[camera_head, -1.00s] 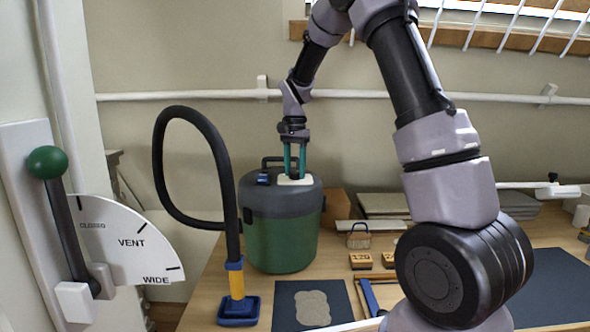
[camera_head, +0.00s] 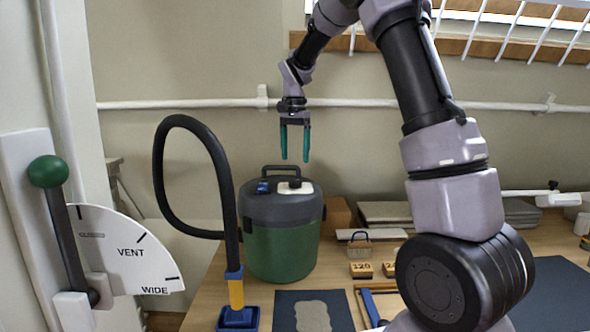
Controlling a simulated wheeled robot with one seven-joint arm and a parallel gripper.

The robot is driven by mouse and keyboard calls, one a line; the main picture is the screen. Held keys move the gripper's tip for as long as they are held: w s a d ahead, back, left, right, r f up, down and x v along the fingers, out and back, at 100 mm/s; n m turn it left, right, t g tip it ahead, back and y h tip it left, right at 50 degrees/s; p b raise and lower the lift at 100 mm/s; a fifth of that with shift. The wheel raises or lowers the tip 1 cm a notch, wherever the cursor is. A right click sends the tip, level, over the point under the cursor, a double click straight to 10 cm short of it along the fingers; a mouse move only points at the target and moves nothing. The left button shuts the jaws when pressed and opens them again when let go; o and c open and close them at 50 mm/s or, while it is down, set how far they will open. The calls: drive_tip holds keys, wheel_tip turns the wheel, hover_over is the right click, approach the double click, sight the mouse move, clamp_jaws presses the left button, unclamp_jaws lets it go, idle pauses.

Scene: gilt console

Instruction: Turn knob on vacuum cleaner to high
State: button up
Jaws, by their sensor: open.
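The vacuum cleaner (camera_head: 281,251) is a green drum with a dark grey lid, standing on the bench. A white plate (camera_head: 307,187) on the right of its lid carries a small dark knob (camera_head: 295,183). The knob's pointer and markings are too small to read. A blue switch (camera_head: 262,187) sits on the left of the lid, and a black carry handle arches behind. My gripper (camera_head: 295,159) points down above the lid, its two teal fingers apart and empty. The fingertips are a little above the knob and clear of it.
The black hose (camera_head: 159,170) loops left of the drum to a blue floor nozzle (camera_head: 238,318). A vent lever with a green ball (camera_head: 48,171) stands at far left. A brush (camera_head: 359,250), sanding blocks (camera_head: 361,270) and a dark mat (camera_head: 562,287) lie on the bench.

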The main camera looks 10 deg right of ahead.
wheel_tip(320, 180, up, 3)
drive_tip(key=shift+r, duration=0.1)
idle(0.3)
drive_tip(key=s+d+r+n+t+y, duration=0.15)
drive_tip(key=s+r, duration=0.25)
drive_tip(key=s, duration=0.4)
drive_tip(key=s+d+r+n+t, duration=0.1)
drive_tip(key=s+d+r+t, duration=0.2)
drive_tip(key=s, duration=0.4)
drive_tip(key=s+d+f+n+t, duration=0.1)
drive_tip(key=s+d+t, duration=0.1)
drive_tip(key=s, duration=1.2)
drive_tip(key=shift+s+f+n+t, duration=0.25)
drive_tip(key=shift+n+t, duration=0.1)
